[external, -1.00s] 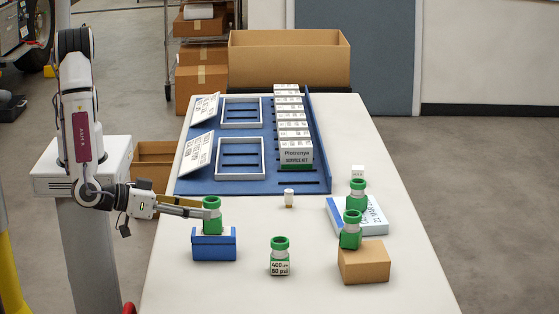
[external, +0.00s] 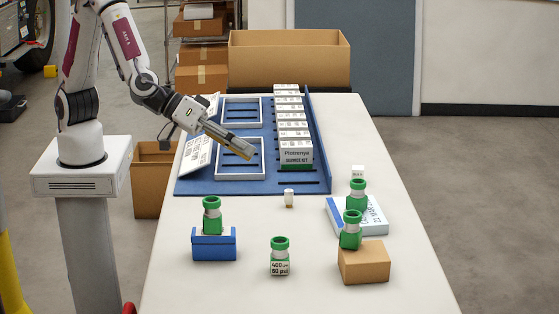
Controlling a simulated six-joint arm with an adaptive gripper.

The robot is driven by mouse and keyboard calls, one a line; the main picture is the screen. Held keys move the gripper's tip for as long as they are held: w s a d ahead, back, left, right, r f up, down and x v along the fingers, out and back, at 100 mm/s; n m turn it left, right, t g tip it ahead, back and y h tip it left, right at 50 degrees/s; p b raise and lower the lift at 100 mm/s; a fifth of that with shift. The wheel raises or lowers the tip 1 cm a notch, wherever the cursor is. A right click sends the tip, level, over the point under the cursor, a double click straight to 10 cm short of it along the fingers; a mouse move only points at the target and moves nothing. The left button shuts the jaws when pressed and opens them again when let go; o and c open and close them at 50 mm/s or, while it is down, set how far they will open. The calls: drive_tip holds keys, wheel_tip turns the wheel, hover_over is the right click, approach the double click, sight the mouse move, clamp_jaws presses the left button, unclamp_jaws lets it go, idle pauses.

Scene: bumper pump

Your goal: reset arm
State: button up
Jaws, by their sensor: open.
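My gripper (external: 246,151) is open and empty. It hangs in the air over the blue board (external: 255,187), in front of the nearer white frame (external: 220,176) in the external view. A green and white pump bottle (external: 212,216) stands upright in the blue holder (external: 214,246) at the front left of the table, apart from my gripper. Another green and white bottle (external: 279,258), labelled 400 and 60 psi, stands on the table. A third bottle (external: 351,231) is on a small cardboard box (external: 364,263), and a similar one (external: 357,196) is on a white and blue box (external: 366,219).
A row of white boxes (external: 296,157) stands on the blue board's right side. A farther white frame (external: 242,112) and tilted label cards (external: 196,153) are on its left. A small vial (external: 289,199) stands on the table (external: 400,285). A large cardboard box (external: 289,62) is behind.

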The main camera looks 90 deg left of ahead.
drive_tip(key=s+a+r+m+g+h, duration=0.1)
drive_tip(key=s+a+r+m, duration=0.15)
drive_tip(key=a+r, duration=0.35)
drive_tip(key=s+a+r+m+g+h, duration=0.1)
drive_tip(key=s+a+r+g, duration=0.2)
drive_tip(key=a, duration=0.5)
drive_tip(key=s+a+f+g+y, duration=0.2)
drive_tip(key=s+a+y, duration=0.3)
drive_tip(key=s+a, duration=1.5)
drive_tip(key=a, duration=0.3)
drive_tip(key=shift+s+a+f, duration=0.25)
drive_tip(key=shift+s+f, duration=0.1)
drive_tip(key=shift+s, duration=0.05)
